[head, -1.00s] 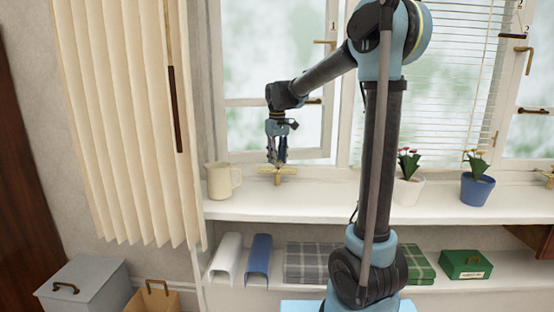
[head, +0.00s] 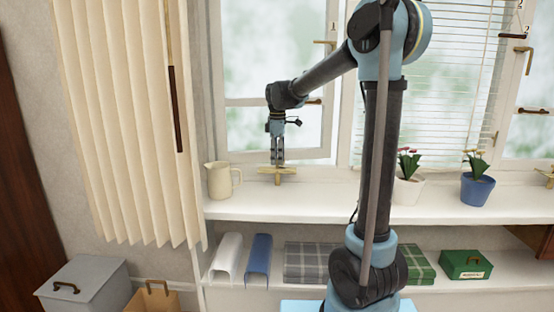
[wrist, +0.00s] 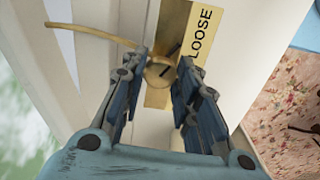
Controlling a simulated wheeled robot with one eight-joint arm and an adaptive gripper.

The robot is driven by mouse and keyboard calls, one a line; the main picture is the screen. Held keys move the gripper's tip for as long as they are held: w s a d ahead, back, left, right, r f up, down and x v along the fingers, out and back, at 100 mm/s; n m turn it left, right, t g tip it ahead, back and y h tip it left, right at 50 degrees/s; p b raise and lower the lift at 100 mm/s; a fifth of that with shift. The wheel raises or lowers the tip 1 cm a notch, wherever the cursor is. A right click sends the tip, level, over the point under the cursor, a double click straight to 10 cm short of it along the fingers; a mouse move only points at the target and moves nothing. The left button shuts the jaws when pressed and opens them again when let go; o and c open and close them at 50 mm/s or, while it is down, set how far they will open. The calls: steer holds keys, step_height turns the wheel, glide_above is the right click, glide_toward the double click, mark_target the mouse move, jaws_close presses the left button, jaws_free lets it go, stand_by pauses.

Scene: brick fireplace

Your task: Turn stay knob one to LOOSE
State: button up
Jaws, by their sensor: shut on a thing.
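The stay knob (wrist: 160,74) is a round brass knob with a short dark mark on its face. In the wrist view it sits between my gripper's fingertips (wrist: 163,64), which are closed on its sides. The dark mark slants toward the upper right. A brass plate (wrist: 200,42) beside it carries the word LOOSE. A curved brass stay bar (wrist: 92,33) runs to the upper left. In the head view my gripper (head: 277,163) points down onto the brass stay fitting (head: 287,171) on the sill; its fingers partly hide the knob.
A cream jug (head: 220,181) stands on the sill (head: 310,203) close left of the fitting. Potted flowers stand to the right, in a white pot (head: 407,189) and a blue pot (head: 476,189). Cream vertical blinds (head: 125,120) hang at left. The window frame is close behind.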

steer(key=shift+w+n, duration=0.1)
steer(key=shift+n, duration=0.3)
steer(key=o, duration=1.1)
steer(key=shift+c, duration=0.2)
steer(key=shift+r, duration=0.1)
step_height(320, 180, up, 12)
